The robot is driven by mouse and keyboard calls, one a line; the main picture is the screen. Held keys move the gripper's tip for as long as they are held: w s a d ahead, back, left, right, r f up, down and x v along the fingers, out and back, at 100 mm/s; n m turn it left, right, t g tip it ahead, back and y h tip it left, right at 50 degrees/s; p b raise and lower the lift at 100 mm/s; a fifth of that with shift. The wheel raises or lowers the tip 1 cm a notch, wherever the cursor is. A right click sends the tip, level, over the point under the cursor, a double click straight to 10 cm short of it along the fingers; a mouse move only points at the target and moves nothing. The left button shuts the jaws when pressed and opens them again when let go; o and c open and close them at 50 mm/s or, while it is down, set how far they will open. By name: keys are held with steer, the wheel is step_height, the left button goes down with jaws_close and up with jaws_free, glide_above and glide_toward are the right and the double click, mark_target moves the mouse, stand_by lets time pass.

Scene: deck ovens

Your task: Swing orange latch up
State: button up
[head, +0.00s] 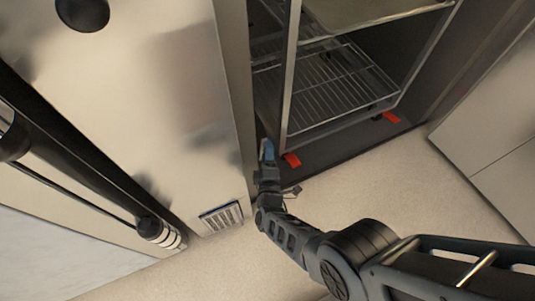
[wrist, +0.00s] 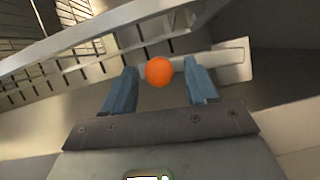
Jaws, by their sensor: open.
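In the wrist view an orange round knob (wrist: 159,71) shows between the two blue fingers of my gripper (wrist: 159,84). The fingers stand apart on either side of it, and I cannot tell whether they touch it. In the head view my gripper (head: 267,149) is low at the front left corner of the wheeled rack. I cannot tell which orange part in the head view matches the knob.
The rack (head: 287,85) with wire shelves (head: 325,95) stands inside an open cabinet. Open floor (head: 400,190) lies in front.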

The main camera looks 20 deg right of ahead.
steer(key=p+v, duration=0.3)
steer(key=v, duration=0.4)
steer(key=shift+s, duration=0.4)
steer(key=shift+a, duration=0.15)
